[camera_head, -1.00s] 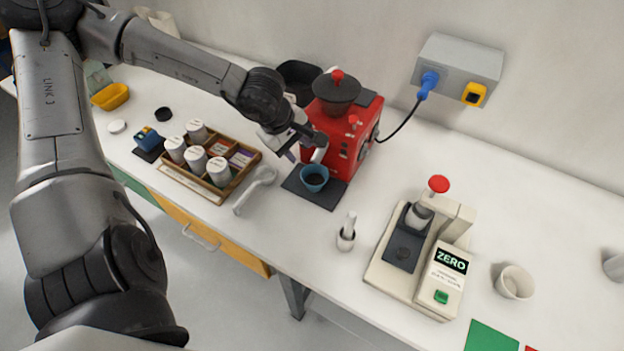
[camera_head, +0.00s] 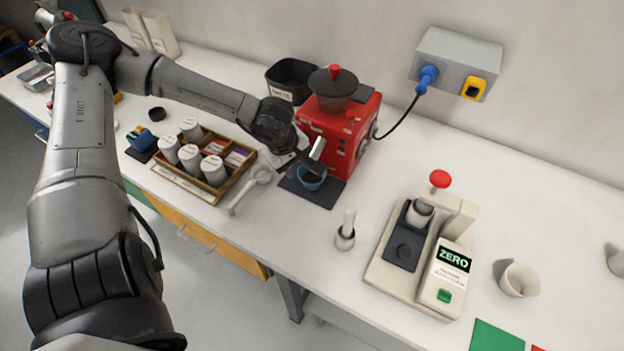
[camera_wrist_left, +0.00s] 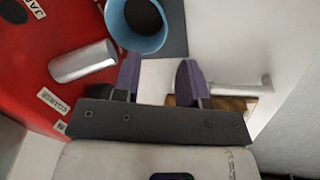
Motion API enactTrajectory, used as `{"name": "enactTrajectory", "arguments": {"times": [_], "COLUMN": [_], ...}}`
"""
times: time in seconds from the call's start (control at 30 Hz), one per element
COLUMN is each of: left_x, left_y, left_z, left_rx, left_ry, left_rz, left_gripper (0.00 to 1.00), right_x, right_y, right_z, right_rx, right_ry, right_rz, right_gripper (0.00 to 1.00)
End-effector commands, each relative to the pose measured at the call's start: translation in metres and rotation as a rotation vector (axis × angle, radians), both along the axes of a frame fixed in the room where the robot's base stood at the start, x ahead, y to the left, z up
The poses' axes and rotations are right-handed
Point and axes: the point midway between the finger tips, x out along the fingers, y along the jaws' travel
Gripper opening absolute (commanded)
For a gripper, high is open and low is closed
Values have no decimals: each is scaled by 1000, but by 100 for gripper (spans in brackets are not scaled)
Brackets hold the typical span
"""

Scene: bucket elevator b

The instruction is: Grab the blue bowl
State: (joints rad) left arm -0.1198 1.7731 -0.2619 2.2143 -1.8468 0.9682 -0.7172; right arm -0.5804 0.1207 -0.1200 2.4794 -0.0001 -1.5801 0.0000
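The small blue bowl (camera_head: 312,184) stands on a dark mat (camera_head: 325,195) in front of the red grinder (camera_head: 350,140), under its metal spout (camera_head: 317,149). It also shows at the top of the left wrist view (camera_wrist_left: 140,43), with something dark inside. My left gripper (camera_wrist_left: 158,66) is open, with its two purple fingers apart and nothing between them. The bowl lies just beyond the fingertips, more towards the left finger. In the head view the gripper is beside the bowl and partly hidden by my wrist. My right gripper is in neither view.
A wooden tray (camera_head: 214,195) of white jars stands left, with a white-handled tool (camera_head: 252,187) between it and the mat. A black bin (camera_head: 292,80) stands behind. A scale with a press (camera_head: 420,250) stands right; a small brush holder (camera_head: 346,238) is nearer.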

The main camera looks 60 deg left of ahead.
Motion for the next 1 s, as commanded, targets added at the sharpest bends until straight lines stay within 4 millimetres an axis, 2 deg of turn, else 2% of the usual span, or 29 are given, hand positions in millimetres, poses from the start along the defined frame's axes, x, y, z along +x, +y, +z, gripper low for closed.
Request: {"name": "enactTrajectory", "arguments": {"times": [0.2, 0.43, 0.93, 1.0], "left_x": [3, 9, 12, 12], "left_y": [-3, -4, -4, -4], "left_z": [-25, -43, -49, -49], "left_rx": [-2, 1, -1, -1], "left_ry": [5, 4, 1, 1], "left_rz": [1, 0, -1, -1], "left_gripper": [39, 39, 39, 34], "right_x": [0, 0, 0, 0], "right_y": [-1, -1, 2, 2], "right_z": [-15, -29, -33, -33], "right_rx": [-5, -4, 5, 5], "right_ry": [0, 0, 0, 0], "right_rz": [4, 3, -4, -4], "right_gripper": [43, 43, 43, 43]}}
